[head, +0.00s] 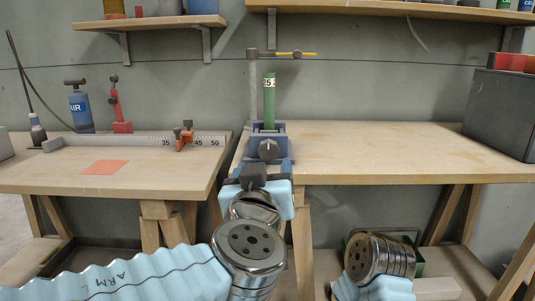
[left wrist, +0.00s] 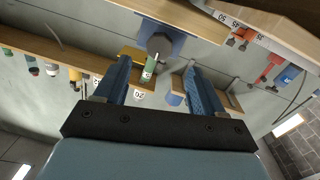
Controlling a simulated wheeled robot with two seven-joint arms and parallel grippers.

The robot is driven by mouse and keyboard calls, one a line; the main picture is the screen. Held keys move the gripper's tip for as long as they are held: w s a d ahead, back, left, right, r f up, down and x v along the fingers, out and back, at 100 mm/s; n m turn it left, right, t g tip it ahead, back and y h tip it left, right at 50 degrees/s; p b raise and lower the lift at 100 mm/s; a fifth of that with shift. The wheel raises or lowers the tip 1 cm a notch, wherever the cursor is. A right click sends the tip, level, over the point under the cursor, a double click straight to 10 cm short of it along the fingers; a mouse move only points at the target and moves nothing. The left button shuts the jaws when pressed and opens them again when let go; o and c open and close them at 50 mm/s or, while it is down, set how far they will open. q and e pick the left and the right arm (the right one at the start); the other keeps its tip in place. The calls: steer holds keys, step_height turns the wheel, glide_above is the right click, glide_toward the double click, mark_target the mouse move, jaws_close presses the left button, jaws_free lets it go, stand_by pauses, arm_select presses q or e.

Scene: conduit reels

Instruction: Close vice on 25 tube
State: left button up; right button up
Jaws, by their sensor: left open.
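The green 25 tube (head: 269,88) stands upright in the blue vice (head: 270,130) at the left end of the right-hand bench. The vice has a dark round knob (head: 268,150) on its front. My left gripper (head: 258,168) is just in front of and below the knob, its fingers partly hidden by its own body. In the left wrist view the gripper (left wrist: 157,68) is open and empty, with the knob (left wrist: 160,44) and the tube (left wrist: 149,68) showing beyond and between its blue fingers. My right arm shows at the lower right, but its gripper is out of view.
A post with a yellow-tipped arm (head: 290,54) stands behind the tube. A grey box (head: 500,110) stands far right. The right bench's middle is clear.

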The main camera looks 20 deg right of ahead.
mark_target(268, 154)
arm_select(q)
steer(key=p+x, duration=0.1)
steer(key=x, duration=0.6)
steer(key=shift+w+d+f, duration=0.1)
steer(key=shift+w, duration=0.15)
